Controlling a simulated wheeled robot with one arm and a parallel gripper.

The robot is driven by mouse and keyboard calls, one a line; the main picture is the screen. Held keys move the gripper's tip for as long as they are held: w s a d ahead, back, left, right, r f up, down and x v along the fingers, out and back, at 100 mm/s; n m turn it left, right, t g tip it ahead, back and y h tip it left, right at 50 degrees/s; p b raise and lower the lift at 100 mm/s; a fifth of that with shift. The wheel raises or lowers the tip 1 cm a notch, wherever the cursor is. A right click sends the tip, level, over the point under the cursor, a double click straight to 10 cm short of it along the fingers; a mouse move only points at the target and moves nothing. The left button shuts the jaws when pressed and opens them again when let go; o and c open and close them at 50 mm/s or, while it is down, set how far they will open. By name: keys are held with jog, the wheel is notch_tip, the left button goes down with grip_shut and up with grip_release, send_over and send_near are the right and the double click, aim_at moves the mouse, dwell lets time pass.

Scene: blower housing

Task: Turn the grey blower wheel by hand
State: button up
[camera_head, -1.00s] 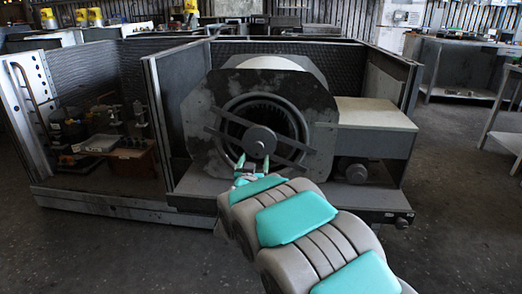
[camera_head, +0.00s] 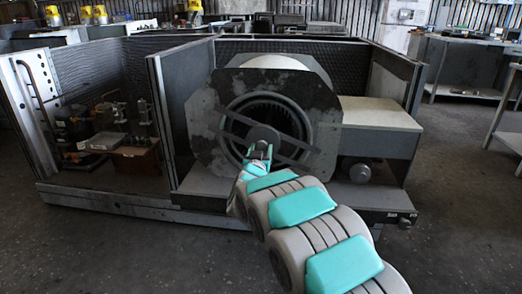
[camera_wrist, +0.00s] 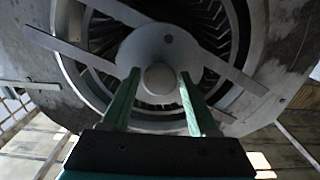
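The grey blower wheel (camera_wrist: 212,40) is a ring of dark vanes inside the round inlet of the blower housing (camera_head: 205,125). It also shows in the head view (camera_head: 285,112). A pale round hub (camera_wrist: 160,45) with a smaller shaft end (camera_wrist: 161,78) sits at its centre, in front of two slanted flat bars (camera_wrist: 75,50). My gripper (camera_wrist: 158,82) is open, its two green fingers on either side of the shaft end in the wrist view. In the head view the gripper (camera_head: 260,150) is at the lower part of the hub. I cannot tell whether the fingers touch it.
The housing stands in an open-topped metal cabinet with a dividing panel (camera_head: 168,110) on its left. A box-shaped unit (camera_head: 380,115) sits to the right of the housing. Pipes and fittings (camera_head: 115,120) fill the left bay. The floor (camera_head: 130,255) in front is clear.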

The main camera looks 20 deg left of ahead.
grip_shut()
dwell(0.6)
